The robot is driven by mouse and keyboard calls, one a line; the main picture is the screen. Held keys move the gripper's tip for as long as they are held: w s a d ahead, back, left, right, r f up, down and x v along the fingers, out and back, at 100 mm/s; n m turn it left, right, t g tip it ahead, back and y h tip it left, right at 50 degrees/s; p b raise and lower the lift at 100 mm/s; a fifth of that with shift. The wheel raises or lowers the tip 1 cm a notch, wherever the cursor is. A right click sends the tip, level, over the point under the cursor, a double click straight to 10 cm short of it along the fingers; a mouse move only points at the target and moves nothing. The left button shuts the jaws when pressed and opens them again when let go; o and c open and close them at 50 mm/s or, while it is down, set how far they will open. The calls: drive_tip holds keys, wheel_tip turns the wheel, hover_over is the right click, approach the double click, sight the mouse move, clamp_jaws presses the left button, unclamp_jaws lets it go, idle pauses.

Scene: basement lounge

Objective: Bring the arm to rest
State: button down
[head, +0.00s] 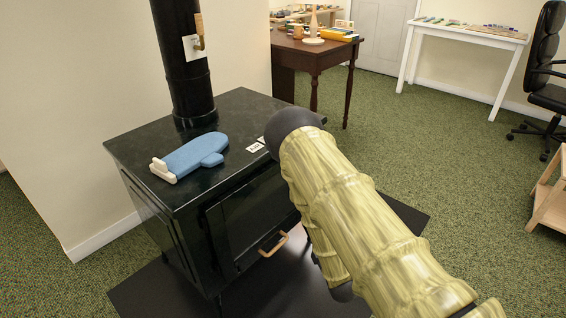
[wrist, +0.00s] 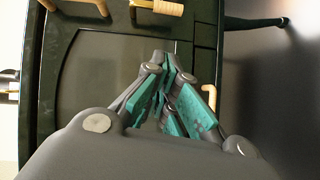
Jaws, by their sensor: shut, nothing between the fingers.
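My arm, in a yellow-green sleeve, reaches from the lower right up to the black stove (head: 235,107) in the head view. Its dark rounded joint overlaps the stove's right front part. My gripper (wrist: 170,72), with teal finger pads, is in the wrist view. Its fingers come together at the tips with nothing between them. The dark front of the stove (wrist: 105,60) is behind the fingers in that view. In the head view the gripper is hidden behind my arm.
A blue oven mitt (head: 195,155) with a white cuff lies on the stove top. The oven door handle (head: 273,244) is at the stove's front. A brown desk (head: 315,58) and a white table (head: 470,35) stand behind. Green carpet at right is mostly clear.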

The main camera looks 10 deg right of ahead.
drive_tip(key=s+d+f+m+g+h, duration=0.1)
drive_tip(key=s+f+m+g, duration=0.45)
drive_tip(key=s, duration=0.45)
drive_tip(key=s+f+m+g+h, duration=0.1)
drive_tip(key=s+f+m+g, duration=0.4)
drive_tip(key=s, duration=0.5)
drive_tip(key=s+a+f+m+g+y, duration=0.1)
drive_tip(key=s+a+m+g, duration=0.15)
drive_tip(key=s, duration=0.85)
drive_tip(key=s+a+m+g, duration=0.2)
drive_tip(key=s+m+g, duration=0.2)
drive_tip(key=s, duration=0.7)
wheel_tip(320, 180, up, 26)
drive_tip(key=p, duration=2.6)
drive_tip(key=shift+w+d, duration=0.15)
drive_tip(key=shift+w, duration=0.3)
drive_tip(key=shift+r, duration=0.1)
